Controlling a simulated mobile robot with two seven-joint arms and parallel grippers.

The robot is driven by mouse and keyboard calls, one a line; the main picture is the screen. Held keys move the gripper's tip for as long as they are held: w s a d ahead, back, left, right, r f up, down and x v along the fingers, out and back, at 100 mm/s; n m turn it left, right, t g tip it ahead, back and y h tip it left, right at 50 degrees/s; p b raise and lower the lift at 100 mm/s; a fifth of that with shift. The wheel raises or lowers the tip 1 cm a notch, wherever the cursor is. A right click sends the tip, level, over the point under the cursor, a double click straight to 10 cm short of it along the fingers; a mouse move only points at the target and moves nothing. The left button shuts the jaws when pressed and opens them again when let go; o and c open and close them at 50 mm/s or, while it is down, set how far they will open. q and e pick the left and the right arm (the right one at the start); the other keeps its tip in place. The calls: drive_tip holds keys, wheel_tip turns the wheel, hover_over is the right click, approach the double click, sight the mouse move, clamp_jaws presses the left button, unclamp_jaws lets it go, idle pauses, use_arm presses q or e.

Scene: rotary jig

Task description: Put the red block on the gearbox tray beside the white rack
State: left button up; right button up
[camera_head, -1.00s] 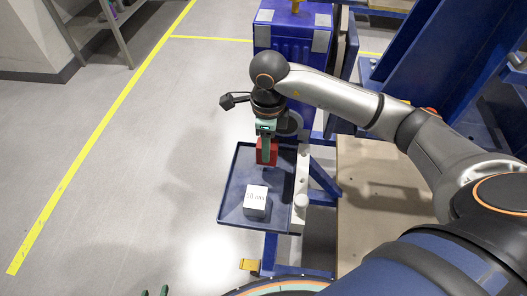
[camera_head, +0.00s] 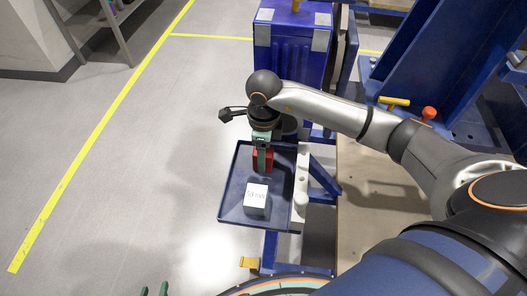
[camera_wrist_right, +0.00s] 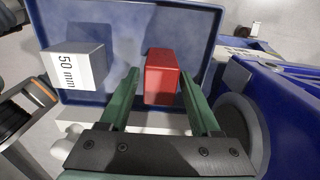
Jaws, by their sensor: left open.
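The red block (camera_head: 262,160) stands in the far part of the dark blue tray (camera_head: 232,205), beside a white strip-like rack (camera_head: 300,190). My right gripper (camera_head: 262,150) comes down over the block, with a green finger partly hiding it. In the right wrist view, the red block (camera_wrist_right: 162,78) is between the tips of the right gripper (camera_wrist_right: 160,80). Its fingers are spread, with a narrow gap on the block's left side. The tips of my left gripper (camera_head: 154,291) show at the bottom edge, apart and empty.
A white-and-grey 50 mm cube (camera_head: 256,199) sits in the tray's near part, close to the red block. A blue cabinet (camera_head: 292,45) stands behind the tray, and a wooden board (camera_head: 380,190) lies to the right. The floor on the left is clear.

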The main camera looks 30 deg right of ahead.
drive_tip(key=shift+o, duration=0.6)
drive_tip(key=shift+r, duration=0.25)
wheel_tip(320, 180, up, 12)
drive_tip(key=shift+f, duration=0.15)
